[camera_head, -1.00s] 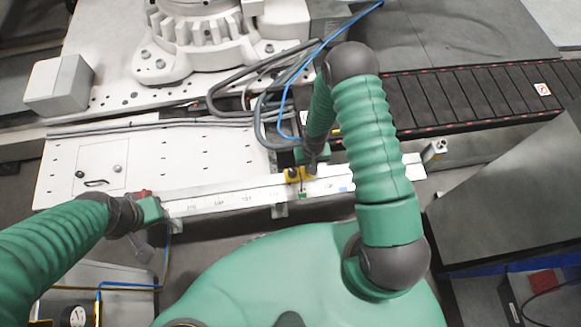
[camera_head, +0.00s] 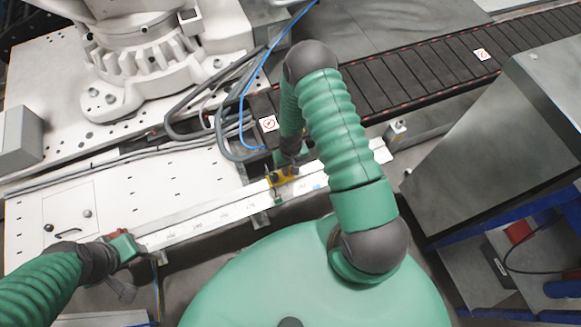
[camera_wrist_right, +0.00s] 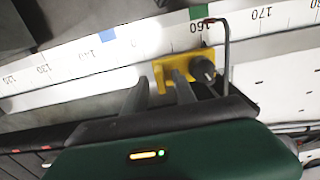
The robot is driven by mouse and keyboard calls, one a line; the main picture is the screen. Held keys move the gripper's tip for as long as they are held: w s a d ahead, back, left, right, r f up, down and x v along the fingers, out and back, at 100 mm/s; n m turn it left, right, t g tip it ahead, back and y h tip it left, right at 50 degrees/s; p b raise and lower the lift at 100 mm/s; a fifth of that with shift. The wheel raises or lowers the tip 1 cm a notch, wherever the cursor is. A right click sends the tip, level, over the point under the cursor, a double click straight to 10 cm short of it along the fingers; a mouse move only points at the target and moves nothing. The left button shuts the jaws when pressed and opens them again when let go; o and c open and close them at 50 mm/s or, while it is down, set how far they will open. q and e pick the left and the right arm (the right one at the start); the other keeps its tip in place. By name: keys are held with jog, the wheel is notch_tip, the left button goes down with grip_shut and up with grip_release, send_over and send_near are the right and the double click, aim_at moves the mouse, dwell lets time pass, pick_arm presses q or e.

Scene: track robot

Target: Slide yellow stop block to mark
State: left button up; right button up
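The yellow stop block (camera_head: 280,179) sits on the white scale rail (camera_head: 205,217) in the head view, partly hidden by my right gripper (camera_head: 290,167). In the right wrist view the yellow block (camera_wrist_right: 162,74) has a black knob (camera_wrist_right: 203,69). My right gripper's fingers (camera_wrist_right: 160,84) are apart at the block, one overlapping it and one just left of it; contact is unclear. A green mark (camera_wrist_right: 198,12) is near the block, and a blue mark (camera_wrist_right: 107,35) is farther left. My left gripper (camera_head: 137,246) is near the rail's left end, by a red part (camera_head: 118,234); its fingers are unclear.
A dark conveyor (camera_head: 400,85) runs behind the rail. Cables (camera_head: 215,130) loop behind the block. A thin black hooked rod (camera_wrist_right: 226,50) stands beside the knob. A grey cabinet (camera_head: 490,160) stands at the right, and a white robot base (camera_head: 155,50) at the back.

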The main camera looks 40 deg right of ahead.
notch_tip(320, 180, up, 17)
jog(key=p, duration=0.4)
jog(key=shift+p, duration=0.4)
jog(key=shift+f, duration=0.1)
